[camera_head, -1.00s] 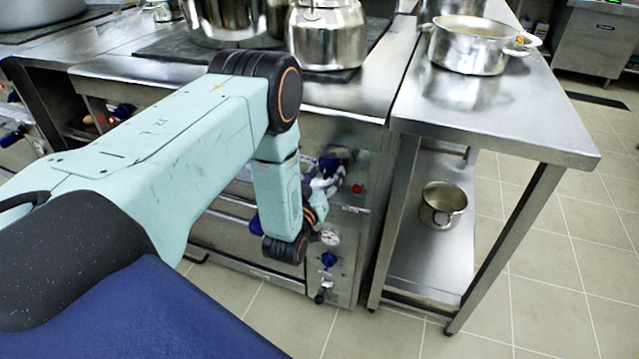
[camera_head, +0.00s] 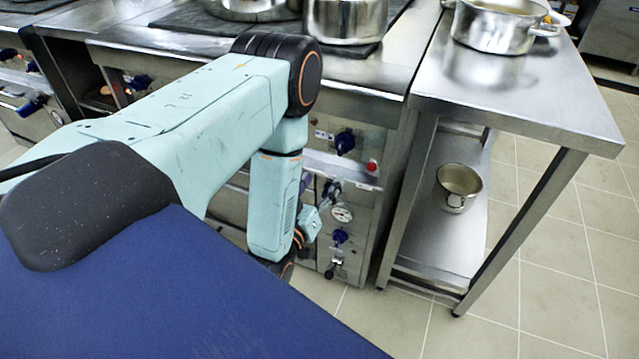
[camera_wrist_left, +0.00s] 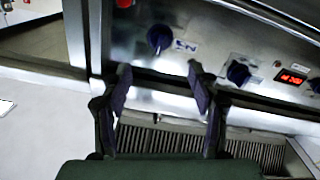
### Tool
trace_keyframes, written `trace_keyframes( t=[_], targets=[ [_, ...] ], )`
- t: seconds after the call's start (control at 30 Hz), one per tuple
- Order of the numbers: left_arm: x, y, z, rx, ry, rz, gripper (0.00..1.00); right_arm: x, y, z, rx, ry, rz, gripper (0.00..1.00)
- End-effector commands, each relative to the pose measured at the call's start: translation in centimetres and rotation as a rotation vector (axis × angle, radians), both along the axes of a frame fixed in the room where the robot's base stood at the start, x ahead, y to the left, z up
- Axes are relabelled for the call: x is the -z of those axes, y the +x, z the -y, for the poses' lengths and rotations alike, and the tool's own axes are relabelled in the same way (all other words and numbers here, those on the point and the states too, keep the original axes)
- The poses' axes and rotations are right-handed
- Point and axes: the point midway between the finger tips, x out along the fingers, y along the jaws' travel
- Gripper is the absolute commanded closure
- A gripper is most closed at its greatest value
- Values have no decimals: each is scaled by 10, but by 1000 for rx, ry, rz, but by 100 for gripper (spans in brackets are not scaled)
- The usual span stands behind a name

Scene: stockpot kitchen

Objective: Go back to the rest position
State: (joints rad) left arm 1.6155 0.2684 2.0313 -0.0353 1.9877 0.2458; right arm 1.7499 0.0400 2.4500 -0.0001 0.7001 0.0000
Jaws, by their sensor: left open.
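My left arm comes in from the left in the head view and folds down at the elbow in front of the stove (camera_head: 375,195). Its wrist hangs before the front panel, and the gripper there is mostly hidden behind the arm. In the left wrist view my left gripper (camera_wrist_left: 160,75) shows two dark fingers spread apart with nothing between them. They point at the stove's steel front, with a blue knob (camera_wrist_left: 160,39) just beyond. My right gripper is in neither view.
Steel pots (camera_head: 345,20) stand on the stove top. A steel side table (camera_head: 500,95) at the right holds a large pot (camera_head: 492,28), with a small pot (camera_head: 459,186) on its lower shelf. Tiled floor (camera_head: 560,290) is free at the lower right.

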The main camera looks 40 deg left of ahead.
Motion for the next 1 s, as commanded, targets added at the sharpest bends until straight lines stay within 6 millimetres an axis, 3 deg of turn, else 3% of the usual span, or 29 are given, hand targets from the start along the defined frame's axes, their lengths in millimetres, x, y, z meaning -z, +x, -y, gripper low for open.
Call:
trace_keyframes(
  t=[0.37,0.47,0.57,0.7,0.8,0.9,1.0],
  targets=[
    [1,0,0,1,4,-7,39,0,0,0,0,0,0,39],
    [15,0,0,2,8,-74,39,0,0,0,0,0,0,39],
    [48,-12,4,9,1,-241,39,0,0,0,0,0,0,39],
    [101,-53,23,55,-20,-561,39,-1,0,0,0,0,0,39],
    [129,-93,41,104,-34,-791,39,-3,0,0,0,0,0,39],
    [145,-142,61,166,-44,-1018,39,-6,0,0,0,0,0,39],
    [149,-196,79,233,-52,-1242,39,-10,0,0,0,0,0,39]
  ],
)
